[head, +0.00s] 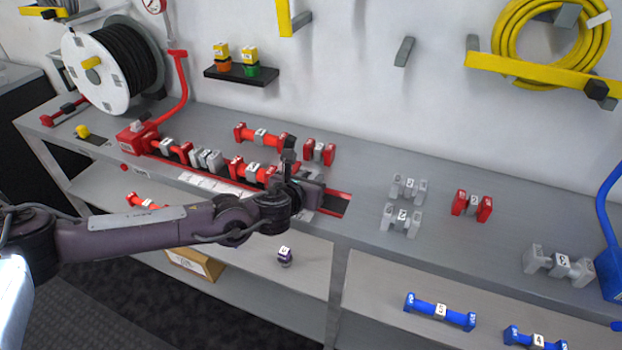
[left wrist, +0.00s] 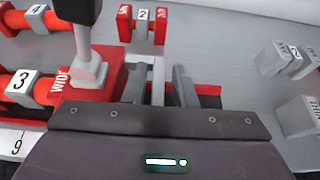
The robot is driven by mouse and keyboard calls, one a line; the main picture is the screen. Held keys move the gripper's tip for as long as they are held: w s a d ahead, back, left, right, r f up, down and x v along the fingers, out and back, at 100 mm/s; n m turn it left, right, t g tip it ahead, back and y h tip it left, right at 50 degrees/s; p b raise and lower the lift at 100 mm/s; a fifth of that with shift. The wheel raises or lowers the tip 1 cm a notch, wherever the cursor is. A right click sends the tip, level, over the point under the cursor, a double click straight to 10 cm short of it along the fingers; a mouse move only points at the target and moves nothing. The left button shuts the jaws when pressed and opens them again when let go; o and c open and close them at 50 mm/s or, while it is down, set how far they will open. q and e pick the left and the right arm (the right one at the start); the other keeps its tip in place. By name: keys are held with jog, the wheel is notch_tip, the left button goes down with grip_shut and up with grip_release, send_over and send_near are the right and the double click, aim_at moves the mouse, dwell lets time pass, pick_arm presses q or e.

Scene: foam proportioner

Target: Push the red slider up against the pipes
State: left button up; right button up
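The red slider (left wrist: 105,72) is marked WIDE and carries a grey post with a black knob in the left wrist view. In the head view its knob (head: 288,142) stands above my gripper, which hides much of the slider. Pipes lie in the red tray to its left: a red pipe marked 3 (head: 253,170), a grey pipe (head: 206,160) and a red pipe (head: 170,149). The red pipe 3 (left wrist: 22,84) is close beside the slider; contact is unclear. My left gripper (left wrist: 160,88) is just right of the slider, its fingers apart with a pale bar between them.
Red pipes (head: 260,135) and (head: 319,152) lie behind the tray. Grey pipes (head: 409,187) and (head: 401,219) and a red pipe (head: 472,205) lie to the right. The tray's right end (head: 340,205) is empty. Blue pipes (head: 440,312) are on the lower shelf.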

pick_arm(q)
jog(key=shift+o, duration=0.7)
jog(key=b+v, duration=0.1)
jog(key=v, duration=0.5)
jog(key=shift+s+a, duration=0.15)
jog(key=shift+s, duration=0.05)
jog(key=shift+s+a+r+b, duration=0.15)
jog(key=shift+s+r+b, duration=0.2)
jog(key=shift+s, duration=0.25)
